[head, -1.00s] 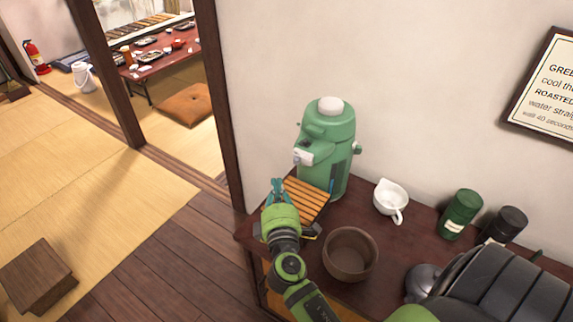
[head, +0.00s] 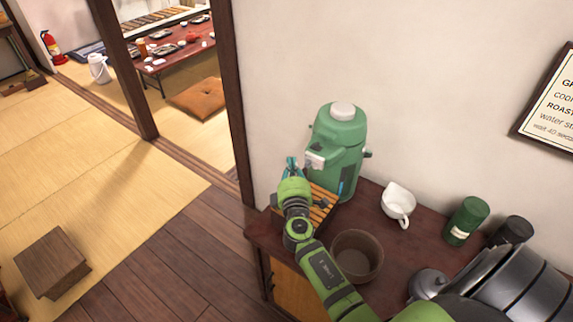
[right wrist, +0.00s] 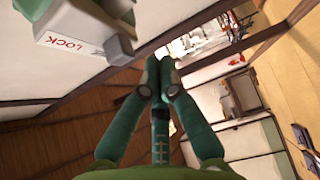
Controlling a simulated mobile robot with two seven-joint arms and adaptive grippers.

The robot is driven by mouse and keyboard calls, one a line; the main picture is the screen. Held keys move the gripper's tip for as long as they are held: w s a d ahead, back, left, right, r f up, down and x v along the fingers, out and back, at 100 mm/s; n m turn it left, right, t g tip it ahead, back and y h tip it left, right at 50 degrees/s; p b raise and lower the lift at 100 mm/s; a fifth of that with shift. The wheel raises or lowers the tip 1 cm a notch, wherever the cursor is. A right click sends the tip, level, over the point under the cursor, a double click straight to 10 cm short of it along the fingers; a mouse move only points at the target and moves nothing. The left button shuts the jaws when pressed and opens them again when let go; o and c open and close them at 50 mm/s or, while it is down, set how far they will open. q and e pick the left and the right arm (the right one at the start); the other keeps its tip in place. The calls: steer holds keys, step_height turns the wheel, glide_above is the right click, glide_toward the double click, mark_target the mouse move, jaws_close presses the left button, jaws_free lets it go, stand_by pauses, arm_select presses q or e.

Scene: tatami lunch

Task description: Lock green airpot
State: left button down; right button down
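The green airpot (head: 341,140) stands upright at the back of the dark counter, with a white button on top and a pale front part below its spout. In the right wrist view a white panel marked LOCK (right wrist: 67,44) and a grey lever (right wrist: 119,48) show at upper left. My right gripper (head: 291,165) is just left of the airpot's front, above the slatted tray. Its teal fingers (right wrist: 159,75) are together with nothing seen between them. They appear apart from the lever, to its right in the wrist view. My left gripper is not in view.
A slatted wooden tray (head: 324,204) lies before the airpot, partly behind my arm. A brown bowl (head: 357,257), a white spouted cup (head: 398,203), a green canister (head: 466,221) and a dark canister (head: 511,233) stand on the counter (head: 393,238). The wall is close behind.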

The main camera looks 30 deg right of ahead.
mark_target(307, 167)
steer(key=shift+s+d+r, duration=0.1)
steer(key=shift+s+d, duration=0.1)
steer(key=shift+s, duration=0.35)
steer(key=shift+s+d+r, duration=0.1)
steer(key=shift+s+d, duration=0.1)
steer(key=shift+s, duration=0.3)
steer(key=s, duration=0.1)
steer(key=s+d, duration=0.1)
steer(key=shift+s, duration=0.3)
steer(key=shift+w, duration=0.1)
